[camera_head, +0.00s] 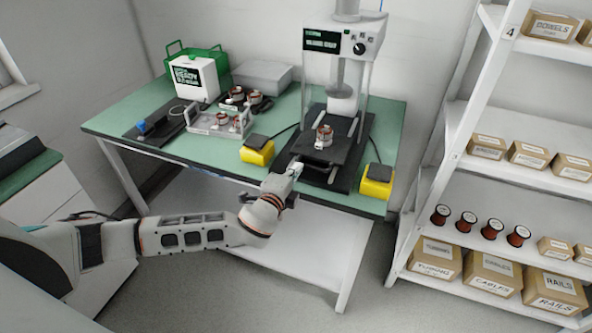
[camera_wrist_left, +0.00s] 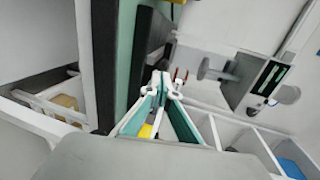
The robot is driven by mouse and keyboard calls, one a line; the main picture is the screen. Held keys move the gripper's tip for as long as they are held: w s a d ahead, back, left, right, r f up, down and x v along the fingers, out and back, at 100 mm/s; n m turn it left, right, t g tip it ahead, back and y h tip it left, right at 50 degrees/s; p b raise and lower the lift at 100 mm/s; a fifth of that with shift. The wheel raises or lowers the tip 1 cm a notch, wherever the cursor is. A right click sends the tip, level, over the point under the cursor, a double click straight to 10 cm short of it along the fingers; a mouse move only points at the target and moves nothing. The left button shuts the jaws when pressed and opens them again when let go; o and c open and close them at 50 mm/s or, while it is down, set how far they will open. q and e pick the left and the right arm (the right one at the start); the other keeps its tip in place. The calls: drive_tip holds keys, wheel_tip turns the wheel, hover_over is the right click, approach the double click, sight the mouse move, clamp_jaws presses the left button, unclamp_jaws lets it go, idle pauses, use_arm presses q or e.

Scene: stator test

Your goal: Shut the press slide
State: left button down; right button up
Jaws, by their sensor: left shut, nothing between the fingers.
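The press (camera_head: 343,75) stands at the back right of the green table. Its dark slide (camera_head: 318,156) sits at the front of the press base, and a copper-wound stator (camera_head: 323,137) stands on it. My left gripper (camera_head: 294,169) is at the front left of the slide, close to its front edge; I cannot tell whether it touches. Its fingers also show in the left wrist view (camera_wrist_left: 163,82), with their tips together and nothing between them. The press's display head (camera_wrist_left: 267,78) is at the right in that view. My right gripper is not in view.
Yellow button boxes (camera_head: 257,151) (camera_head: 377,184) flank the press. A metal tray (camera_head: 213,122) with stators, a white box (camera_head: 193,77) and a grey case (camera_head: 262,75) are on the left of the table (camera_head: 215,158). A shelf (camera_head: 530,185) with cartons stands at right.

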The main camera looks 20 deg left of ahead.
sight(308, 149)
use_arm(q)
drive_tip(key=x, duration=0.3)
drive_tip(key=r+b+x, duration=0.1)
drive_tip(key=x, duration=0.2)
drive_tip(key=r+b+x, duration=0.1)
drive_tip(key=x, duration=0.2)
drive_tip(key=shift+w+d+f, duration=0.1)
drive_tip(key=shift+w+d, duration=0.05)
drive_tip(key=shift+w, duration=0.4)
drive_tip(key=shift+s, duration=0.1)
